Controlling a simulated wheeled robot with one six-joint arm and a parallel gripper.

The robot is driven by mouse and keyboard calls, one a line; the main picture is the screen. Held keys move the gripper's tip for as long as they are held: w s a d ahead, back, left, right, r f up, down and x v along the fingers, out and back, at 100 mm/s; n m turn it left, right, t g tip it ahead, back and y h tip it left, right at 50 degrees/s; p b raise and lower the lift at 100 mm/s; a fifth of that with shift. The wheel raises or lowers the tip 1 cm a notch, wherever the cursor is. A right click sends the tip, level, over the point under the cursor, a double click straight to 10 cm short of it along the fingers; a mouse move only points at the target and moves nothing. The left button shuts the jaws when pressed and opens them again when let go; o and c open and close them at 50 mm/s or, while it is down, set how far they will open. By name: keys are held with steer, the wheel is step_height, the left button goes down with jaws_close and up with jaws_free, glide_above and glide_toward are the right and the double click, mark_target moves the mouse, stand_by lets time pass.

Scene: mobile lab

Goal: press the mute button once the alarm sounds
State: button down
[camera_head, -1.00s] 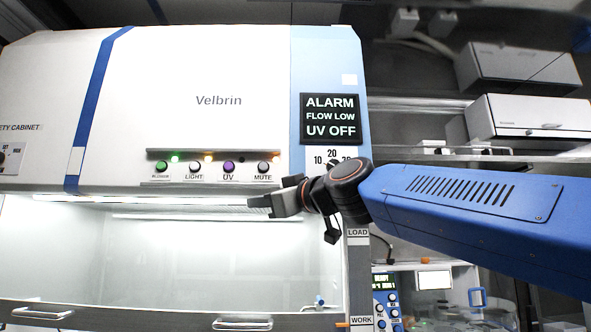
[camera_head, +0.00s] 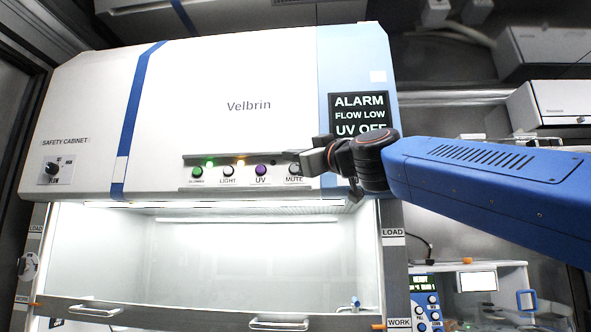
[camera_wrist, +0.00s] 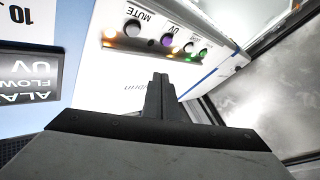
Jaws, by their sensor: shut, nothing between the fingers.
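The cabinet's display (camera_head: 359,114) reads ALARM, FLOW LOW and UV OFF. My gripper (camera_head: 300,157) is shut and empty. In the head view its tips overlap the upper edge of the MUTE button and hide its lamp. In the wrist view the fingertips (camera_wrist: 160,78) are apart from the button in the picture; I cannot tell the distance to the panel.
The purple UV button (camera_head: 261,170), LIGHT button (camera_head: 228,171) and green button (camera_head: 197,172) sit left of MUTE. Green and orange lamps are lit above the row. The glass sash (camera_head: 240,260) is below. White boxes (camera_head: 548,103) stand on shelves at right.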

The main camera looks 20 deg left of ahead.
steer(key=w+a, duration=0.2)
steer(key=w, duration=0.6)
steer(key=shift+w+a, duration=0.1)
steer(key=shift+w, duration=0.2)
stand_by(2.0)
steer(key=shift+w, duration=0.25)
steer(key=shift+w+a, duration=0.15)
steer(key=shift+w, duration=0.35)
stand_by(0.9)
steer(key=shift+s, duration=0.1)
steer(key=shift+s+d, duration=0.2)
steer(key=shift+s, duration=0.65)
steer(key=shift+s+d, duration=0.2)
steer(key=shift+s, duration=0.6)
steer(key=shift+s+d, duration=0.2)
steer(key=shift+s, duration=0.65)
steer(key=shift+s+d, duration=0.2)
steer(key=shift+s, duration=0.6)
